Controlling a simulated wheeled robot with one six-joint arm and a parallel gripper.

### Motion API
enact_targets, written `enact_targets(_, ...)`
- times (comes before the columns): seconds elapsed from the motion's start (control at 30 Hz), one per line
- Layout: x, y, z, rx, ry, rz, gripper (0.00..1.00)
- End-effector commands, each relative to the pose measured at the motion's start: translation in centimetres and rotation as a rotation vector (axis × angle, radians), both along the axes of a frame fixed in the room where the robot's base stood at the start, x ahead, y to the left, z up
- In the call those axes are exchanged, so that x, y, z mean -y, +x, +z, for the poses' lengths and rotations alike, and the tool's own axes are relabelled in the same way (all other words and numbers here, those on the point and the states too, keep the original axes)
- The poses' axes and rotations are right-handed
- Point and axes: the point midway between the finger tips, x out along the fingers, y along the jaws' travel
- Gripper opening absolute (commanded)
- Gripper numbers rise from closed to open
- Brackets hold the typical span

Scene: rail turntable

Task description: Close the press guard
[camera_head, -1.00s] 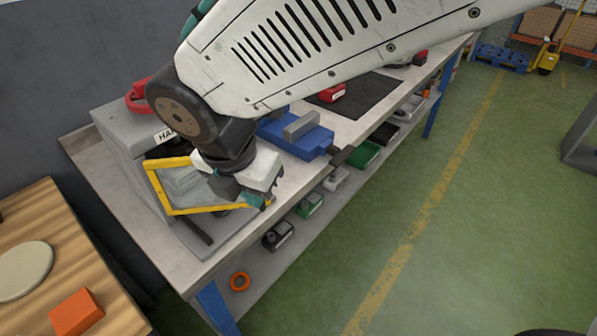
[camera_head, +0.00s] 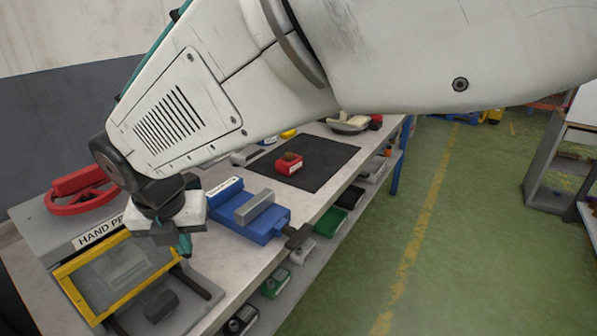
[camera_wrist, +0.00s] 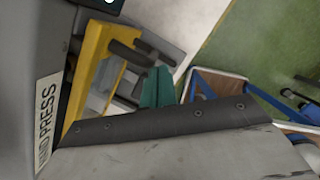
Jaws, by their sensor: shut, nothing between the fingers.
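The grey hand press (camera_head: 40,232) stands on the bench at the left, with a red handwheel (camera_head: 80,190) on top and a "HAND PRESS" label. Its guard, a yellow frame with a clear pane (camera_head: 65,290), is in front of the press below the label. It slants outward in the head view; its exact angle is hard to tell. My gripper (camera_head: 186,246) is shut and empty, teal fingertips down, beside the guard's right corner. In the wrist view the fingertips (camera_wrist: 156,88) are next to the yellow frame (camera_wrist: 90,70). I cannot tell whether they touch it.
A blue vise (camera_head: 245,212) stands just right of my gripper. A dark mat (camera_head: 325,160) holds a red block (camera_head: 289,163) farther back.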

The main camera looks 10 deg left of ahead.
Motion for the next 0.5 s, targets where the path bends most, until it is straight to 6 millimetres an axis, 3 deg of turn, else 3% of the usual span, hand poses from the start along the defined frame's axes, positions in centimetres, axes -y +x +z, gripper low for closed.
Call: enact_targets(0.5, -0.44, 0.33, 0.05, 0.0, 0.002, -0.001, 0.0)
